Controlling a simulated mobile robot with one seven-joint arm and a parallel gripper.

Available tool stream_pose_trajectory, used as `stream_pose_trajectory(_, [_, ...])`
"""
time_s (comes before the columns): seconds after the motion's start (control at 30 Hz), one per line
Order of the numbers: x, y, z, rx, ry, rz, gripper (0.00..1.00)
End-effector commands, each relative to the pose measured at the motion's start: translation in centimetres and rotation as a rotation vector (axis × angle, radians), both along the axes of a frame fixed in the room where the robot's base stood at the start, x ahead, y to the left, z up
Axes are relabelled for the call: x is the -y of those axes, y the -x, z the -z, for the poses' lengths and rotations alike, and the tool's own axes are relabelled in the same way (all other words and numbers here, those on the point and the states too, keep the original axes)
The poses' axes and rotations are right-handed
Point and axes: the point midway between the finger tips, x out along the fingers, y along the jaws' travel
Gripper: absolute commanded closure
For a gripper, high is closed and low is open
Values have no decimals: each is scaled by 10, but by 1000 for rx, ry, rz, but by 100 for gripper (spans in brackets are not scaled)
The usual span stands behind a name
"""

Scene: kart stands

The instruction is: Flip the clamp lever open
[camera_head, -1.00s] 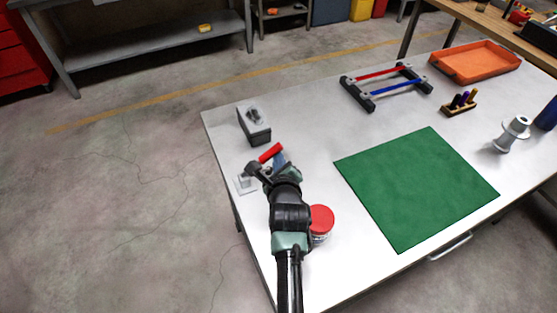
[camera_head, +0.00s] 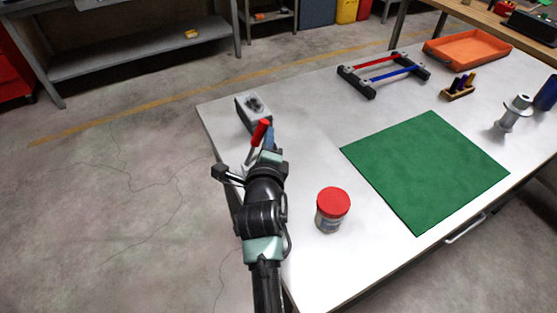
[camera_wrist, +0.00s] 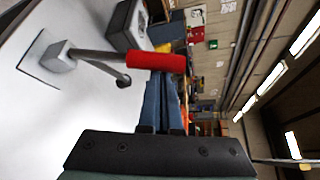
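The clamp lever has a red handle (camera_head: 260,131) on a thin metal rod, and it stands steeply raised near the table's left edge. In the wrist view the red handle (camera_wrist: 157,62) lies across the ends of my fingers, and its rod runs left to the pale clamp block (camera_wrist: 60,57) on its base plate. My gripper (camera_head: 268,143) is right beside the handle in the head view. Its blue fingers (camera_wrist: 166,85) lie close together, shut, with the handle at their tips rather than visibly between them. My arm hides most of the clamp base in the head view.
A grey box (camera_head: 252,112) stands just behind the clamp. A red-lidded jar (camera_head: 332,210) stands right of my arm. A green mat (camera_head: 425,170), a frame with red and blue bars (camera_head: 383,72) and an orange tray (camera_head: 467,48) lie farther right.

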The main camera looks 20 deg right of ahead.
Motion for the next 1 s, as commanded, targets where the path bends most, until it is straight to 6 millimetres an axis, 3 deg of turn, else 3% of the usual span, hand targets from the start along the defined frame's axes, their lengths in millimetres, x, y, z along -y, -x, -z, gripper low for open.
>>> stream_pose_trajectory(0.03, [-3, -1, 9, 6, 37, -2, 100])
stream_pose_trajectory(0.5, [-27, 1, -4, 15, 325, -1, 100])
stream_pose_trajectory(1.0, [-37, 1, -12, 15, 428, -1, 100])
